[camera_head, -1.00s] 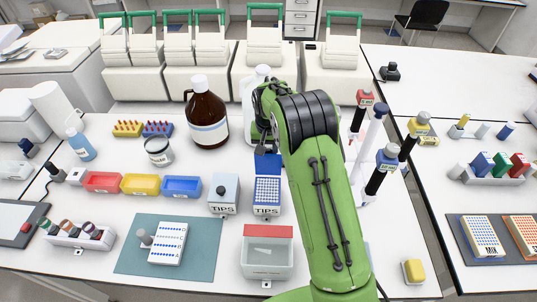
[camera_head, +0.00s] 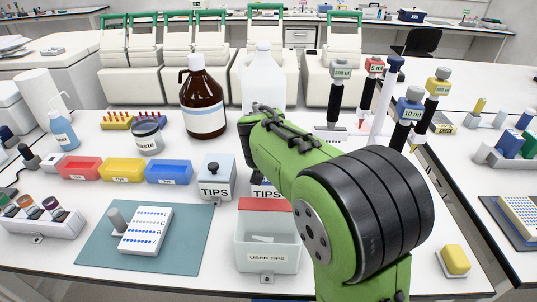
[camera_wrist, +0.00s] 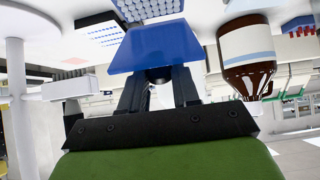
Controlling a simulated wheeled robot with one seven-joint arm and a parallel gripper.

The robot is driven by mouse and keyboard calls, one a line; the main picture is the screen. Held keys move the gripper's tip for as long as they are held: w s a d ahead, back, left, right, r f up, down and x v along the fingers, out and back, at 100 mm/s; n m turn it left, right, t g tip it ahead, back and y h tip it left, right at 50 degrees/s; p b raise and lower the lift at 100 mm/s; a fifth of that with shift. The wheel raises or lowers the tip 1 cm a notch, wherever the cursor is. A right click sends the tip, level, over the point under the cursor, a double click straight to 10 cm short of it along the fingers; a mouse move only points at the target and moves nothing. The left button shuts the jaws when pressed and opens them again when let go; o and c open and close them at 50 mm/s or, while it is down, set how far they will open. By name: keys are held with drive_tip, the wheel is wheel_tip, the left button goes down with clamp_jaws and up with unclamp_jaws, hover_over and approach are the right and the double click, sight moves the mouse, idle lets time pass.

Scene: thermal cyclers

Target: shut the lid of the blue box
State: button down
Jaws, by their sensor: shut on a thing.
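The blue box (camera_head: 266,191) with a TIPS label stands on the bench, mostly hidden behind my arm in the head view. Its rack of tips (camera_wrist: 150,8) shows uncovered at the top of the upside-down wrist view, so the box is open. The blue lid (camera_wrist: 155,48) is tilted up in front of my fingers. My gripper (camera_wrist: 160,80) is shut on the lid, around a dark round part that looks like its knob; the exact contact is partly hidden.
A grey TIPS box (camera_head: 215,178) stands just left, and a used-tips bin (camera_head: 267,240) in front. A brown bottle (camera_head: 203,100) and a clear bottle (camera_head: 263,78) stand behind. A pipette stand (camera_head: 383,115) is at the right.

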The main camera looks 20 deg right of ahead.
drive_tip(key=shift+s+a+f+t+b, duration=0.15)
drive_tip(key=shift+s+f+t+b, duration=0.3)
drive_tip(key=shift+b, duration=0.8)
drive_tip(key=shift+r, duration=0.15)
drive_tip(key=c, duration=0.8)
unclamp_jaws()
drive_tip(key=shift+c, duration=0.2)
drive_tip(key=p+v, duration=0.3)
drive_tip(key=v, duration=1.2)
drive_tip(key=shift+s+a, duration=0.3)
drive_tip(key=shift+s, duration=0.1)
